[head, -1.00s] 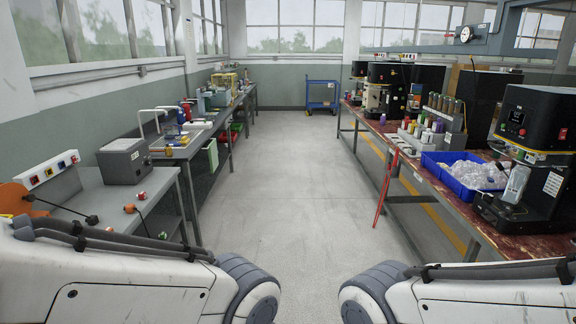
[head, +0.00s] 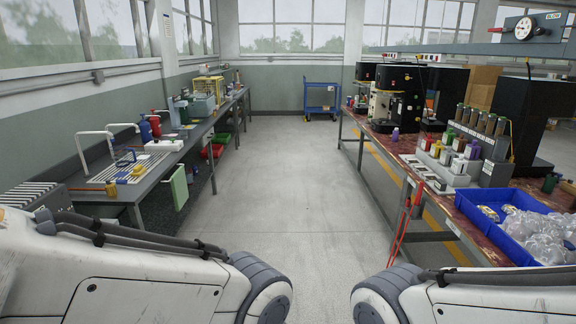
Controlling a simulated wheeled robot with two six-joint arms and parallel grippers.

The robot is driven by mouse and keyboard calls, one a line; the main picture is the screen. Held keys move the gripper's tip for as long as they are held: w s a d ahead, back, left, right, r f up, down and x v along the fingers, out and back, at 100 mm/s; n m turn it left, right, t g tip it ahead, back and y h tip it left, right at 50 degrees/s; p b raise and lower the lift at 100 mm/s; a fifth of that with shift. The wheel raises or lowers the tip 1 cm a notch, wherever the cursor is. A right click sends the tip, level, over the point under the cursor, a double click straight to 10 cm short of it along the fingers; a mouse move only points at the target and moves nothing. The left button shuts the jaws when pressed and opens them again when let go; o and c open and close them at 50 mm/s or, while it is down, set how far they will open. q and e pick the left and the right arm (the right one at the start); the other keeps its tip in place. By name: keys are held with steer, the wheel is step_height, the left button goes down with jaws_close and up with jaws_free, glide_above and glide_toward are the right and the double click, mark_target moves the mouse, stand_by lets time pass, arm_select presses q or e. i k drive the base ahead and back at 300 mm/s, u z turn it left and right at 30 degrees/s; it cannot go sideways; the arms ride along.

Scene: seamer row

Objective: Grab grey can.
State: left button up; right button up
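I cannot single out a grey can for certain in the head view. Several small coloured cans, among them a yellow one (head: 458,144), stand on a pale stepped stand (head: 455,179) on the right bench (head: 420,200). A row of taller dark-bodied containers (head: 474,119) stands behind them. A purple can (head: 395,135) stands apart further along the bench, and a dark green one (head: 549,183) stands near the right edge. Parts of both my arms show at the bottom, but neither gripper is in view.
A blue bin (head: 478,211) with clear plastic lies on the near right bench. Red bars (head: 402,222) lean at its front edge. The left bench (head: 150,180) carries tools and bottles. A blue cart (head: 320,97) stands at the far end. The aisle floor (head: 270,180) is clear.

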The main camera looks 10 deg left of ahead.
mark_target(182, 132)
steer(key=u, duration=0.15)
steer(key=i, duration=1.95)
steer(key=u, duration=0.7)
steer(key=i, duration=2.25)
steer(key=u, duration=0.05)
steer(key=k, duration=0.4)
steer(key=z, duration=1)
steer(key=k, duration=0.95)
steer(key=z, duration=0.45)
steer(key=i, duration=1.55)
steer(key=u, duration=0.7)
steer(key=i, duration=1.55)
steer(key=u, duration=1.6)
steer(key=i, duration=0.9)
steer(key=u, duration=1.05)
